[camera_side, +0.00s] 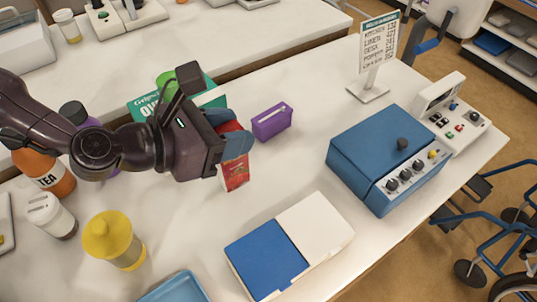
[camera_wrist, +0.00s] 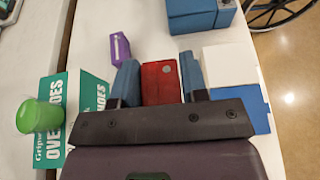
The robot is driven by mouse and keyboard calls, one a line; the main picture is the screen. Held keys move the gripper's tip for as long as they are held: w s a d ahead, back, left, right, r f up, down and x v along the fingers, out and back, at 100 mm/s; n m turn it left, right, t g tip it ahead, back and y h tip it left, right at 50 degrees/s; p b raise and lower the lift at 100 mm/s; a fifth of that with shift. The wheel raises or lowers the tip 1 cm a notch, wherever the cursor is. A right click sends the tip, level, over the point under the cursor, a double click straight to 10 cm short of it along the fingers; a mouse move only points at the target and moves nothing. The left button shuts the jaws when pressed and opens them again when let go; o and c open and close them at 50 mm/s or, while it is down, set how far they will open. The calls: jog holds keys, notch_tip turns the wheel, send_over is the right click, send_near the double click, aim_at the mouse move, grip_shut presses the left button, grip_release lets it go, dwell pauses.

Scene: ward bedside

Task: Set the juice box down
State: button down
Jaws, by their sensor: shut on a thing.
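The juice box is a red carton (camera_side: 236,177) with printing on its side. It stands out below my gripper (camera_side: 235,143) in the side view. In the wrist view the red juice box (camera_wrist: 162,83) sits between the two blue fingers of my gripper (camera_wrist: 160,78), which are shut on it. It looks upright and is over the white table (camera_side: 190,220). Its upper part is partly hidden by a finger in the side view. I cannot tell whether its bottom touches the table.
A purple box (camera_side: 272,121) stands just behind the juice box. A blue-and-white box (camera_side: 290,245) lies in front to the right. A blue machine (camera_side: 375,150) stands farther right. A yellow-lidded cup (camera_side: 114,237) and blue tray (camera_side: 175,288) are front left. Table between them is clear.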

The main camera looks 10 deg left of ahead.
jog(key=w+d+f, duration=0.4)
jog(key=w+f, duration=0.1)
jog(key=f, duration=0.4)
jog(key=shift+d+f, duration=0.25)
jog(key=shift+f, duration=0.15)
jog(key=shift+f, duration=0.15)
jog(key=c, duration=0.6)
grip_release()
jog(key=shift+c, duration=0.2)
